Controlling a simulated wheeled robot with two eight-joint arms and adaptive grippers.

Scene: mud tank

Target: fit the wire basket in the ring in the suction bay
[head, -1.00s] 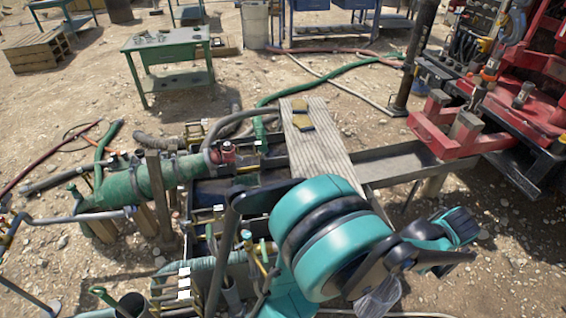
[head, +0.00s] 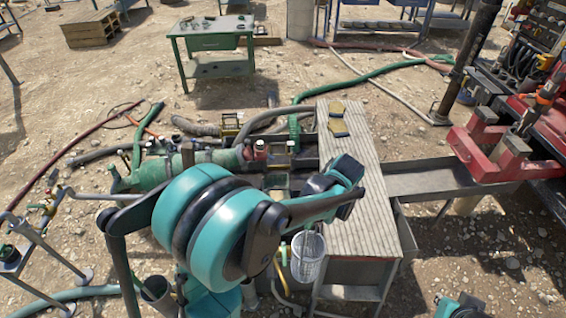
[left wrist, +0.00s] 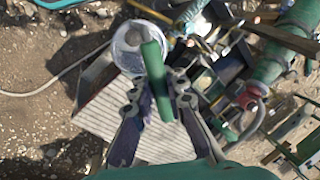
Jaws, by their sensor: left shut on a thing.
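The wire basket (head: 308,257) is a pale mesh cup. In the head view it hangs below my left arm, beside the left edge of the ribbed board. The left wrist view shows it from above as a round pale mesh (left wrist: 133,45) with a green handle (left wrist: 155,75). My left gripper (left wrist: 158,86) is shut on this handle; my arm hides its fingers in the head view. The dark blue tank (left wrist: 205,57) lies right of the basket in the wrist view. I cannot make out the ring in the suction bay. My right gripper is not in view.
The ribbed board (head: 355,200) lies just right of the basket. A green pipe (head: 160,172) with a red fitting (head: 260,150) runs left of it. A metal trough (head: 440,180) leads to red machinery (head: 485,150). A green table (head: 213,42) stands at the back.

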